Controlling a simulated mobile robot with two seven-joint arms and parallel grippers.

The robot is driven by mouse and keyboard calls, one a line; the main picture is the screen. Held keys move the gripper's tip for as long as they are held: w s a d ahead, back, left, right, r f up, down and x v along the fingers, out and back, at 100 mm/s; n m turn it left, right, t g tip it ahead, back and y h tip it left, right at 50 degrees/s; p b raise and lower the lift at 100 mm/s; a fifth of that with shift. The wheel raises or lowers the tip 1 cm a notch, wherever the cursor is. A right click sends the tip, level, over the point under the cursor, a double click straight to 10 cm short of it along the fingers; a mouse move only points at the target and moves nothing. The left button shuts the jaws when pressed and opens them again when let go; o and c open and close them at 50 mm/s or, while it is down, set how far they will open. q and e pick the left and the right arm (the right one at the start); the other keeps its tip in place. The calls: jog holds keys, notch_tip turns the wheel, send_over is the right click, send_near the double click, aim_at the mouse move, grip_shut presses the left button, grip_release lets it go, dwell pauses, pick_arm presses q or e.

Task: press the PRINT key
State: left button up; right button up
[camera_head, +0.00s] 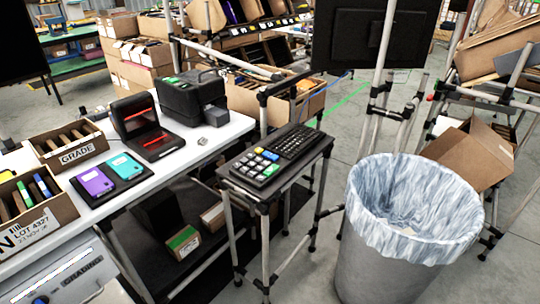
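A small black keypad (257,167) with large white, blue, yellow and green keys sits on a narrow dark stand (300,173) in the middle of the view. The lettering on its keys is too small to read, so I cannot tell which key is PRINT. A black keyboard (291,141) lies right behind the keypad on the same stand. Neither of my grippers shows in the head view, and nothing covers the keypad.
A lined waste bin (378,262) stands right of the stand. A white table (175,157) at left holds a black printer-like machine (187,98), an open black case (142,128), purple and teal devices and cartons. A monitor (345,50) hangs behind.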

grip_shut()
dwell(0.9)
